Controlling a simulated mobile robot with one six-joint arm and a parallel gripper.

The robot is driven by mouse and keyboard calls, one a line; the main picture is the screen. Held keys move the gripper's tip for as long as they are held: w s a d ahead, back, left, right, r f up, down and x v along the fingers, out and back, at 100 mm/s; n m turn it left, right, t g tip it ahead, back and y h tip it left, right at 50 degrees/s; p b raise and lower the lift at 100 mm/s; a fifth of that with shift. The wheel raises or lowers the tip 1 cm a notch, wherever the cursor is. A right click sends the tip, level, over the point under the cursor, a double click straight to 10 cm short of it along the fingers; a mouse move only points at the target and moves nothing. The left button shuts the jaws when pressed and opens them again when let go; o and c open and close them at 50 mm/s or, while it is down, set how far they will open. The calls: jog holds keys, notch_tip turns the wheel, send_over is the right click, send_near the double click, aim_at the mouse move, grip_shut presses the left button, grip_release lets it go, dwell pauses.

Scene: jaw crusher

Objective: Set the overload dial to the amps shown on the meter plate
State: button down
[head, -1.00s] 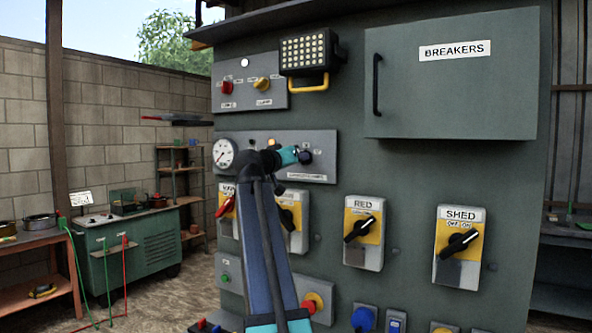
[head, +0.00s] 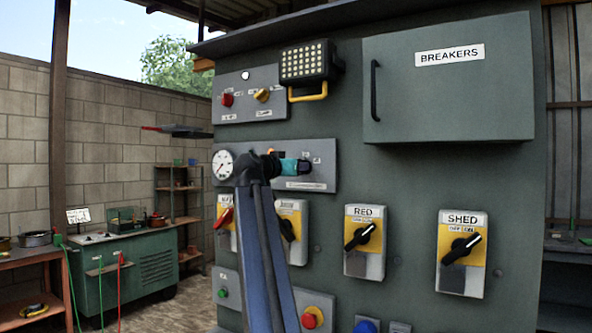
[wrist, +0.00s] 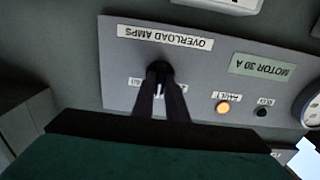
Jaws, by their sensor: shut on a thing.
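The overload dial (wrist: 158,68) is a small dark knob on the grey meter panel (wrist: 120,75), which appears upside down in the wrist view. My gripper (wrist: 160,85) is shut on the dial, its two dark fingers around it. The fingers hide most of the dial's scale, and I cannot read its setting. The label "OVERLOAD AMPS" (wrist: 165,37) is beside the dial. A greenish plate (wrist: 262,71) reads "MOTOR 30 A". In the head view my gripper (head: 304,168) is at the panel (head: 325,182), and my arm hides the dial.
An amber lamp (wrist: 223,107) and a small black button (wrist: 262,112) are near the dial. A round gauge (head: 223,164) is at the panel's left. Yellow-plated switches, including RED (head: 364,240) and SHED (head: 462,250), are below. A floodlight (head: 306,63) is above.

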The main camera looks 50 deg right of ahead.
jog(key=shift+s+d+r, duration=0.15)
jog(key=c, duration=1.8)
grip_release()
jog(key=shift+s+d, duration=0.1)
jog(key=shift+d, duration=0.05)
jog(key=shift+o, duration=0.2)
jog(key=v, duration=1.4)
jog(key=shift+b, duration=0.45)
jog(key=shift+w, duration=0.2)
